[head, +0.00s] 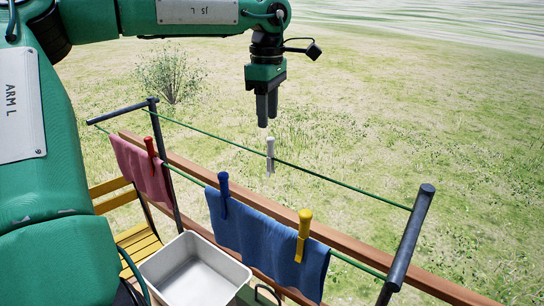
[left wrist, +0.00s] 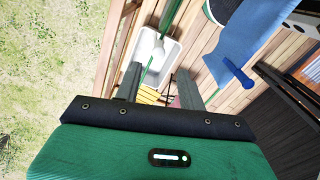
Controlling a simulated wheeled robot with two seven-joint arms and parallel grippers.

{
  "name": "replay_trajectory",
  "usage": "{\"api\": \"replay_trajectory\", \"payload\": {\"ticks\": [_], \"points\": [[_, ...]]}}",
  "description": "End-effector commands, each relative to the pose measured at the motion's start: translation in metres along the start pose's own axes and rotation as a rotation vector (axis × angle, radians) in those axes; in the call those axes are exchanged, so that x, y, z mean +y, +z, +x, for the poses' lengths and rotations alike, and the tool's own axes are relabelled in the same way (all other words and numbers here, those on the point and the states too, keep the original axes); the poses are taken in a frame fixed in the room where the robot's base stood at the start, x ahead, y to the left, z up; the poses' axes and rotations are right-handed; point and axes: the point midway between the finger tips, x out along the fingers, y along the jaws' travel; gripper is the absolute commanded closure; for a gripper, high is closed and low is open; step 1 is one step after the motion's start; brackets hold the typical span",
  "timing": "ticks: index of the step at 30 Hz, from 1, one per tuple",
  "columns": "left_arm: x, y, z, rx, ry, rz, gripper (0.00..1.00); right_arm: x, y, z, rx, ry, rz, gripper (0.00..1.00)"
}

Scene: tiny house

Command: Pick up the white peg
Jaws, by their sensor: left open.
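The white peg (head: 270,155) is clipped upright on the far green line, with no cloth under it. My left gripper (head: 267,121) points down just above the peg, with a small gap between fingertips and peg in the head view. In the left wrist view, the white peg (left wrist: 158,48) shows ahead of the two spread fingers of the left gripper (left wrist: 158,69), about midway between them. The left gripper is open and empty. My right gripper is not in view.
A red peg (head: 151,155) holds a pink cloth. A blue peg (head: 223,190) and a yellow peg (head: 303,234) hold a blue cloth (head: 262,242) on the near line. Dark end bars (head: 406,240) carry the lines beside a wooden rail. A metal basin (head: 148,268) stands below.

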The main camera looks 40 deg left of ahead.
Motion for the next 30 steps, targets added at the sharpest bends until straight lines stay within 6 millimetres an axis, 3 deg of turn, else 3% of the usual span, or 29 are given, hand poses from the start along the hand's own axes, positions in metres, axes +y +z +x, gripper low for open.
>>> {"api": "replay_trajectory", "payload": {"ticks": [4, 12, 21, 29, 30], "points": [[0.000, 0.000, 0.021, 0.000, -0.002, 0.000, 0.60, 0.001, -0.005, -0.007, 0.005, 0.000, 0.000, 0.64], [-0.001, 0.002, 0.040, 0.000, -0.003, 0.000, 0.60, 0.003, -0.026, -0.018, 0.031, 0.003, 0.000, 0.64], [0.000, 0.003, 0.078, 0.000, -0.001, -0.001, 0.60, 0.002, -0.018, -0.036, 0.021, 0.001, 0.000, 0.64], [0.000, 0.003, 0.082, -0.001, 0.003, -0.002, 0.60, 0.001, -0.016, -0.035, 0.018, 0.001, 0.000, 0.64], [0.000, 0.003, 0.082, -0.001, 0.003, -0.002, 0.66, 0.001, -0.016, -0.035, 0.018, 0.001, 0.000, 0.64]]}}
